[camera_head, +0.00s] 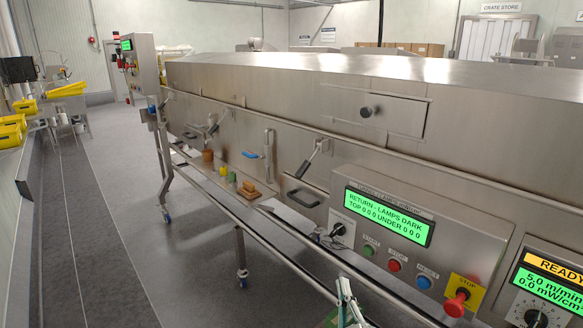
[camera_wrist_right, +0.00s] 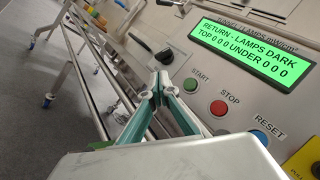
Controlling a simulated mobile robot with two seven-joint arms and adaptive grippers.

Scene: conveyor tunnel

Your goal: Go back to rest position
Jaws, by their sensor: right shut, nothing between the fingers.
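My right gripper (camera_head: 346,298) shows at the bottom of the head view, in front of the tunnel's control panel (camera_head: 467,235). Its fingertips also show in the right wrist view (camera_wrist_right: 160,88). They are together with nothing between them. The gripper appears apart from the panel, left of the START, STOP and RESET buttons in the wrist view. The green display (camera_head: 388,215) reads "RETURN - LAMPS DARK, TOP 0 0 0 UNDER 0 0 0". My left gripper is not in view.
The long steel conveyor tunnel (camera_head: 300,85) fills the right side. A narrow rail (camera_head: 262,235) and ledge with small items, including a brown block (camera_head: 249,190), run along its front. A red stop knob (camera_head: 456,303) sits on yellow. The grey floor (camera_head: 115,200) at left is clear.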

